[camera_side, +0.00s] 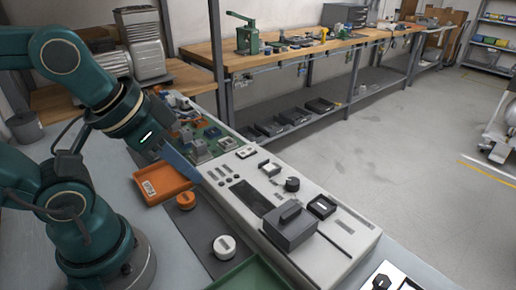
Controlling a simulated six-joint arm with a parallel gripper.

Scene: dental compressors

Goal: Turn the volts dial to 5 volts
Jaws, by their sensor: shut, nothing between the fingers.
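A black round dial (292,184) sits on top of the long light-grey panel (345,262). An orange round knob (186,200) and a white round knob (224,246) sit on the dark strip to the left of the panel. I cannot tell which one is the volts dial; no scale or number is readable. My gripper (182,163) is shut and empty above the panel's far left end, apart from all the knobs. It is seen at a slant, with its fingertips hard to make out.
A raised dark-grey box (290,229) and a black square part (322,206) stand on the panel near the dial. An orange tray (161,184) lies below my gripper. A green tray (247,275) is at the front. A wooden workbench (290,52) runs along the back.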

